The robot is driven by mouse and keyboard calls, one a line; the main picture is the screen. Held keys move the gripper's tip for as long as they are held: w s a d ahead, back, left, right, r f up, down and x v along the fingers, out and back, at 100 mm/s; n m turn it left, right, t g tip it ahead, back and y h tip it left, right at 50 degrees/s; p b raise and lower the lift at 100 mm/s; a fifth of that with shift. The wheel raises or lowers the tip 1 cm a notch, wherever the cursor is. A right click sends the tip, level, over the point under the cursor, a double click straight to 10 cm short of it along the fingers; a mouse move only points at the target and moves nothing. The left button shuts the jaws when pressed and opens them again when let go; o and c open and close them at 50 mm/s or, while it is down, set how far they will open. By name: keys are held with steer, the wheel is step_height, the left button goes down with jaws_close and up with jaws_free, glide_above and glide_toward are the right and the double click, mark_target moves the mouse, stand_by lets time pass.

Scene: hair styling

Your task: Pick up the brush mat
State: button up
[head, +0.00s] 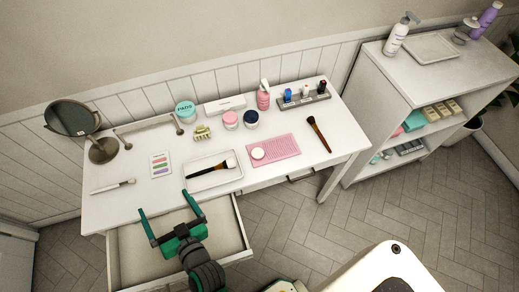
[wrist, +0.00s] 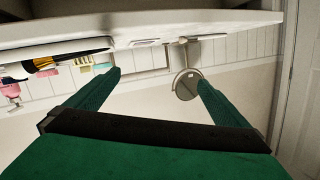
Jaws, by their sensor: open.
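The brush mat (head: 284,148) is a pink, ridged rectangle lying flat on the right half of the white table. A round white item (head: 258,153) sits on its left part. My gripper (head: 165,204) is open and empty at the table's front edge, over the pulled-out drawer, well to the left of the mat. In the wrist view my gripper's two green fingers (wrist: 155,82) are spread apart with nothing between them. I cannot make out the mat in the wrist view.
A white tray (head: 190,181) with a dark-handled brush (head: 211,168) stands left of the mat. Another brush (head: 319,133) lies close to its right. Jars, a pink bottle (head: 263,98) and a bottle rack (head: 304,98) stand behind. The open drawer (head: 128,238) juts out in front.

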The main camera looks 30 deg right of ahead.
steer(key=w+a+r+n+g+y, duration=0.1)
steer(key=w+r+n+y, duration=0.25)
steer(key=w, duration=0.45)
steer(key=w+a+r+n+y, duration=0.1)
steer(key=w+r+n+y, duration=0.15)
steer(key=w+r, duration=0.4)
steer(key=w+d+n+g, duration=0.2)
steer(key=w+d+n, duration=0.1)
steer(key=w+n, duration=0.15)
steer(key=n+g+h, duration=0.7)
steer(key=g+h, duration=0.1)
steer(key=g, duration=0.5)
glide_above(272, 149)
step_height(272, 149, down, 8)
steer(key=shift+w+f, duration=0.1)
steer(key=shift+f, duration=0.9)
steer(key=f, duration=0.4)
steer(key=shift+s+d, duration=0.2)
steer(key=shift+s, duration=0.05)
steer(key=shift+w+f, duration=0.15)
steer(key=shift+f, duration=0.25)
steer(key=shift+a, duration=0.2)
steer(key=shift+s+d, duration=0.25)
steer(key=shift+d, duration=0.05)
steer(key=c, duration=1.2)
